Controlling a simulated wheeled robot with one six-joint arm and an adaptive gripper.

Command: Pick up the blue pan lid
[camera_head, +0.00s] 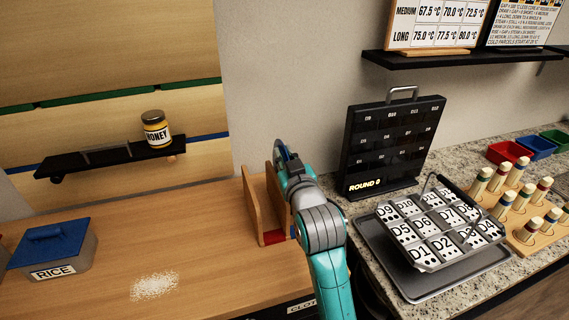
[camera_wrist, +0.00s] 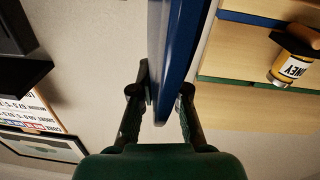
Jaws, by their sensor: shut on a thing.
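The blue pan lid (camera_wrist: 181,50) stands edge-on in the wrist view, running up from between the fingers to the top edge. It shows a blue rim and a paler grey-blue face. My gripper (camera_wrist: 163,94) is shut on it, one finger on each side. The arm hides most of the lid and the fingers there.
A wooden upright rack (camera_head: 252,208) with a red piece at its base stands close beside my arm. A black scoreboard (camera_head: 390,148) stands to the right. A honey jar (camera_head: 156,130) sits on a wall shelf. A blue-lidded rice box (camera_head: 52,250) stands at left.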

